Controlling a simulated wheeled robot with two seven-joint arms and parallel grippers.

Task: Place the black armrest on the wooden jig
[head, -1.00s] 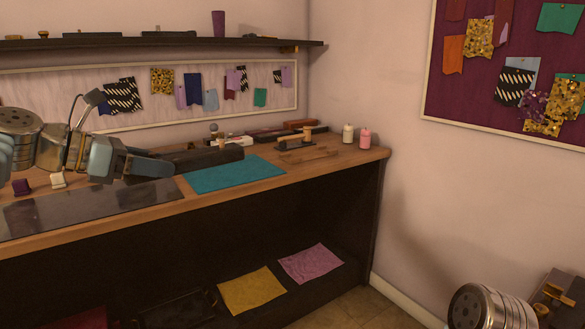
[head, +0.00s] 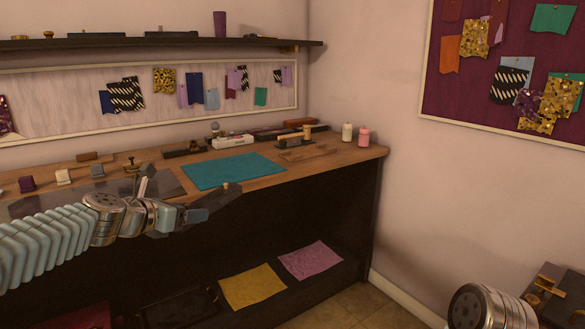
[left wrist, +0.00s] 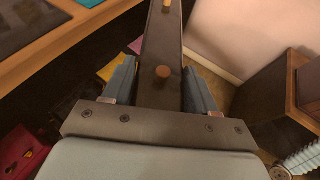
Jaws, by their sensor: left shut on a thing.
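The black armrest (head: 217,203) is a long dark bar with small wooden pegs. My left gripper (head: 193,216) is shut on it in front of the bench edge. In the left wrist view the armrest (left wrist: 162,45) runs straight out between the two fingers, with pegs on its upper face. Its near end is hidden by the gripper. A brown wooden block with brass-coloured fittings (head: 547,296) at the lower right may be the wooden jig; it is cut off by the frame. The armrest is well apart from it. My right gripper is out of view.
The wooden bench (head: 345,157) holds a teal cloth (head: 232,171), flat wooden pieces (head: 310,155), and white (head: 347,132) and pink (head: 364,137) bottles. Yellow (head: 252,287) and pink (head: 311,261) cloths lie on the lower shelf. The floor to the right is partly clear.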

